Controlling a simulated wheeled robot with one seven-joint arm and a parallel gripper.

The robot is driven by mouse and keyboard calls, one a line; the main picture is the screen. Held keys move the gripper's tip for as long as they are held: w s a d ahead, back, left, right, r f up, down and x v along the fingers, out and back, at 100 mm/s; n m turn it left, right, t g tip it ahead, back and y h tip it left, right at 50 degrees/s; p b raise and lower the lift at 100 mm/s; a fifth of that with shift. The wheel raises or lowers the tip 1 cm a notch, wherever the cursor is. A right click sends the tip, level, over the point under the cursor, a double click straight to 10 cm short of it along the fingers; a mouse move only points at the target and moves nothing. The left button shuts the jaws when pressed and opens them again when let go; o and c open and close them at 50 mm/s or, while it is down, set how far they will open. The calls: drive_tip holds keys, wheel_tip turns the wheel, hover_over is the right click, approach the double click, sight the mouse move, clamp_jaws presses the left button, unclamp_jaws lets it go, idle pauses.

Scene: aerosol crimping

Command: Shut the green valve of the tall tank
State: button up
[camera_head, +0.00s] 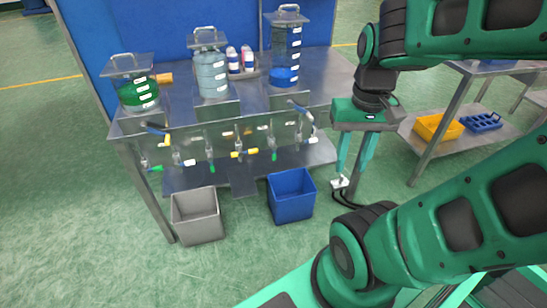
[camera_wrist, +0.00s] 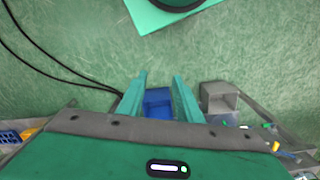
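The tallest-looking tank (camera_head: 286,48) stands at the right of the steel bench, clear-walled with blue liquid at its bottom. Below it, on the bench front, a green valve handle (camera_head: 274,156) hangs pointing down. Another green handle (camera_head: 211,166) hangs down further left, and a third green handle (camera_head: 156,169) lies sideways at the far left. Which pipe each handle sits on is too small to tell. My gripper (camera_head: 354,168) points down, right of the bench and apart from all valves. Its fingers are open and empty, also in the wrist view (camera_wrist: 159,90).
A blue bin (camera_head: 291,196) and a grey bin (camera_head: 197,216) stand on the floor before the bench. Blue and yellow handles (camera_head: 238,154) sit close to the green ones. A side table with a yellow tray (camera_head: 438,128) stands right. The floor below my gripper has dark cables.

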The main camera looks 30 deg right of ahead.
sight(274, 156)
drive_tip(key=w+d+f+n+t+h, duration=0.1)
drive_tip(key=w+f+t, duration=0.1)
drive_tip(key=w+f, duration=0.5)
drive_tip(key=w+d+f+n+t, duration=0.1)
drive_tip(key=w+d+f+t, duration=0.15)
drive_tip(key=w, duration=0.85)
drive_tip(key=w+d+f+n+t+h, duration=0.1)
drive_tip(key=w+f, duration=0.5)
drive_tip(key=w, duration=0.4)
drive_tip(key=w+f+t+h, duration=0.1)
drive_tip(key=w+f+t, duration=0.3)
drive_tip(key=f, duration=0.6)
drive_tip(key=w+f+t+h, duration=0.1)
drive_tip(key=w+f+t, duration=0.35)
drive_tip(key=f, duration=0.55)
drive_tip(key=shift+g, duration=0.4)
drive_tip(key=shift+d+x, duration=0.25)
drive_tip(key=shift+x, duration=2.55)
drive_tip(key=shift+d+x, duration=0.2)
drive_tip(key=shift+x, duration=2.55)
drive_tip(key=shift+s, duration=0.1)
drive_tip(key=shift+a, duration=0.15)
clamp_jaws()
